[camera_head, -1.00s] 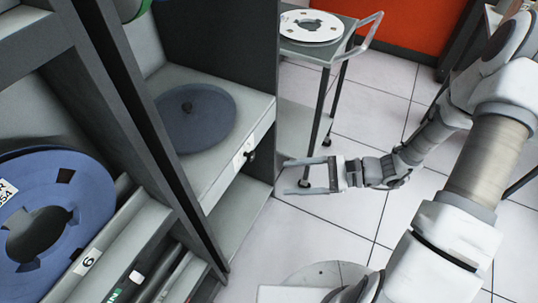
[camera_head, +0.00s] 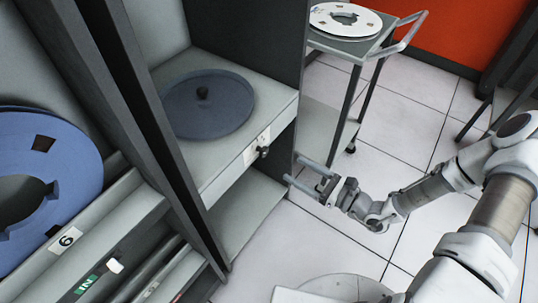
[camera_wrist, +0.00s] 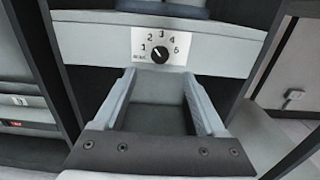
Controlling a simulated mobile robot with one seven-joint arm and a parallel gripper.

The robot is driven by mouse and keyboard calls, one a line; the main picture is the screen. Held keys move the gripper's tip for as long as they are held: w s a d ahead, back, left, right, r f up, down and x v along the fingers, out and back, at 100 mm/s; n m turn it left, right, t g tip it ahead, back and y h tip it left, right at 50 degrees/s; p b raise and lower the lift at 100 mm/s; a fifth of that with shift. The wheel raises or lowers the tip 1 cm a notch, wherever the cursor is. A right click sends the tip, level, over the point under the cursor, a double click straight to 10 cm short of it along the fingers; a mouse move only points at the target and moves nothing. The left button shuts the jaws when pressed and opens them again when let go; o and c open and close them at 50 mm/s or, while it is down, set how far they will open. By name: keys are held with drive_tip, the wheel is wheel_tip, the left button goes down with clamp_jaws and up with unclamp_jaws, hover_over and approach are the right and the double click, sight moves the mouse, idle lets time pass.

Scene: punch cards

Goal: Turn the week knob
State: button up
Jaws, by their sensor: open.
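The week knob (camera_head: 263,152) is a small black dial on the front edge of a grey cabinet shelf. In the wrist view the knob (camera_wrist: 160,54) sits on a white plate (camera_wrist: 176,38) numbered 1 to 5. A light mark on it seems to point up and left, but the exact setting is too small to tell. My gripper (camera_head: 292,168) is open and empty, just right of the knob in the head view. In the wrist view the two fingers (camera_wrist: 157,78) point at the plate, with the knob between and beyond their tips, apart from them.
A dark blue disc (camera_head: 207,104) lies on the shelf above the knob. A dark cabinet post (camera_head: 293,75) rises beside it. A cart (camera_head: 352,48) with a white reel (camera_head: 345,19) stands behind. A blue reel (camera_head: 75,165) is at left.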

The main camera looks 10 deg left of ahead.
sight(266, 152)
drive_tip(key=b+x, duration=0.2)
drive_tip(key=x, duration=0.8)
drive_tip(key=shift+w+a, duration=0.15)
drive_tip(key=shift+a, duration=0.05)
clamp_jaws()
